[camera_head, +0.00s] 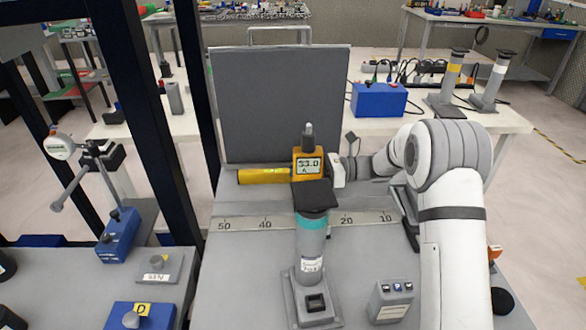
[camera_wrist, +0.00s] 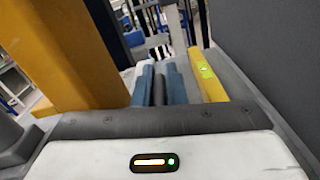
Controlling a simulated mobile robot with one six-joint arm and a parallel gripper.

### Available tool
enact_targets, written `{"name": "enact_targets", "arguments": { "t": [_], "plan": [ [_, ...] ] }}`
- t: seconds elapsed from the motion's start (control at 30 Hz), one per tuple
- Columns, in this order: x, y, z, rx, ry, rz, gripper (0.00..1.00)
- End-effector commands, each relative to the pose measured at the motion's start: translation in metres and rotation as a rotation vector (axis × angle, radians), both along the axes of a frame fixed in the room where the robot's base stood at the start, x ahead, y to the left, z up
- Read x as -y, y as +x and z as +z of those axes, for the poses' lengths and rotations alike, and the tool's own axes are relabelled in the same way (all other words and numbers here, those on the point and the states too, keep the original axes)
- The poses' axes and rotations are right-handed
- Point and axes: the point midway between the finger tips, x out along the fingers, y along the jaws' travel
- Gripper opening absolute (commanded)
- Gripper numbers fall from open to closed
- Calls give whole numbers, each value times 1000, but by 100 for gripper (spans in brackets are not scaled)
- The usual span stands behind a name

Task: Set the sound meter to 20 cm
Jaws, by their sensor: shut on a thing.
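The sound meter (camera_head: 308,163) is yellow, upright, with a dark microphone tip and a display that seems to read 53.0. It stands near the hidden part of the scale strip (camera_head: 380,218), between the visible 40 and 20 marks. A grey pedestal with a teal band (camera_head: 313,235) and black top plate hides its foot. In the head view my white gripper comes from the right, behind the meter, with its fingertips hidden. In the wrist view the blue-grey fingers of my gripper (camera_wrist: 160,88) are closed on a narrow dark part; the meter's yellow body (camera_wrist: 65,50) is beside them.
A dark foam panel (camera_head: 280,100) stands behind the strip. A yellow bar (camera_head: 265,176) with a green vial lies along its foot. A small button box (camera_head: 391,301) stands at the front right. Black posts (camera_head: 178,80) rise on the left. The bench around the 50 mark is clear.

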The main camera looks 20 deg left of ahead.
Motion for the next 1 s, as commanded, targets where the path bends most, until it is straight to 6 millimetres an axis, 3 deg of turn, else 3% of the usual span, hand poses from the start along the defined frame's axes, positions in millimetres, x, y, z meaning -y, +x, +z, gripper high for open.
{"name": "enact_targets", "arguments": {
  "t": [0.1,0.13,0.37,0.63,0.77,1.0],
  "plan": [
    [-2,-4,-2,-6,-2,9,0],
    [-2,-4,-2,-6,-1,10,12],
    [-4,-5,-2,-5,-2,12,31],
    [-5,-5,1,-2,0,13,31],
    [-6,-5,16,0,1,13,31],
    [-6,-7,63,0,1,13,31]
  ]
}}
